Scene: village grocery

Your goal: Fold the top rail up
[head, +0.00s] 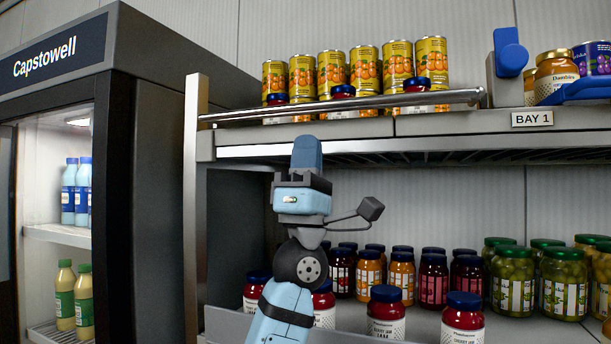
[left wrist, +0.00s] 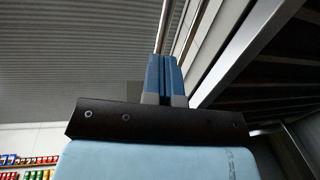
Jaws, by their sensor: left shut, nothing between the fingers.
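The top rail (head: 340,106) is a round metal bar along the front of the top shelf, low in front of the cans and jars and just above the shelf edge. My left gripper (head: 307,150) points up below the rail, its fingers in front of the shelf's front edge. Its blue fingers are together and empty, and they also show in the left wrist view (left wrist: 166,76). A thin bright bar beyond the fingertips there is probably the rail. I cannot tell the exact gap between fingers and rail. My right gripper is not in view.
The top shelf (head: 440,125) holds yellow cans (head: 362,70) and small jars behind the rail. A blue piece (head: 510,55) stands at the rail's right end. Jars (head: 402,275) fill the shelf below. An upright post (head: 196,210) and a fridge (head: 150,150) stand left.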

